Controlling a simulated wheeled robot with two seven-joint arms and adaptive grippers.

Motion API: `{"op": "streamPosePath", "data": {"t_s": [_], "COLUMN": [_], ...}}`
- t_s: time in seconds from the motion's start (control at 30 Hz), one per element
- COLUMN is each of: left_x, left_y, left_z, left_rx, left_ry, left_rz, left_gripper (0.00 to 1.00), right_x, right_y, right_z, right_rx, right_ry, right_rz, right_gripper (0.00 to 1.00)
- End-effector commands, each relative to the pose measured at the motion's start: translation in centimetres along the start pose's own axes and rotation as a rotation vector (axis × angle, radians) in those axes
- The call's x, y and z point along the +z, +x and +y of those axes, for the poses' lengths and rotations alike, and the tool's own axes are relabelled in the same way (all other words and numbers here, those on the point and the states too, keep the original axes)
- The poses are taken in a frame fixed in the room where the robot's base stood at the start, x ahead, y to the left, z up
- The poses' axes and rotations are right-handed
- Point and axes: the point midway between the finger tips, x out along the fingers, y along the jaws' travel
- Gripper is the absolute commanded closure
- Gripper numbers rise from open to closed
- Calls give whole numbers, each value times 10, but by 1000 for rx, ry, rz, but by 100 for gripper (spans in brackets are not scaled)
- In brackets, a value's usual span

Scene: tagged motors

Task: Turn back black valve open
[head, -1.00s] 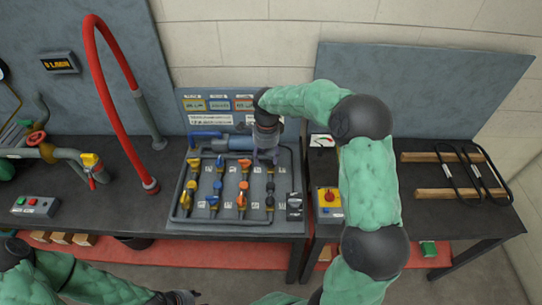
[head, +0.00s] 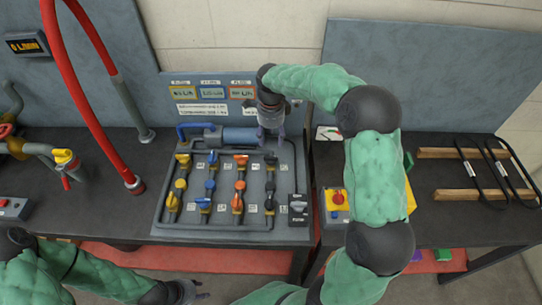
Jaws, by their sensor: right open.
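The valve panel (head: 283,232) is a grey board with columns of yellow, blue, orange and black valves. The back black valve (head: 270,159) is at the top of the rightmost column; its handle is small and dark, and its angle is hard to read. The front black valve (head: 269,206) sits lower in that column. My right gripper (head: 271,136) points down just behind and above the back black valve, open and holding nothing visible. My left gripper (head: 193,293) is low in front of the table, away from the panel; its finger gap is unclear.
A black switch box (head: 298,208) is at the panel's right. A red hose (head: 95,115) stands left. A yellow box with a red button (head: 337,200) is on the right table.

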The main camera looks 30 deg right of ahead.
Motion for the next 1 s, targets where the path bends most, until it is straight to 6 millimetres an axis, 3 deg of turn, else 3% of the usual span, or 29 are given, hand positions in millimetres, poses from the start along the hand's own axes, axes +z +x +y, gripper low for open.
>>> {"op": "streamPosePath", "data": {"t_s": [0.6, 1.0], "left_x": [-1, -1], "left_y": [19, 21], "left_z": [-7, -8], "left_rx": [0, 0], "left_ry": [0, 0], "left_rz": [0, 0], "left_gripper": [60, 60], "right_x": [0, 0], "right_y": [92, 105], "right_z": [0, 0], "right_rx": [2, 1], "right_ry": [0, -1], "right_rz": [0, 0], "right_gripper": [42, 42]}}
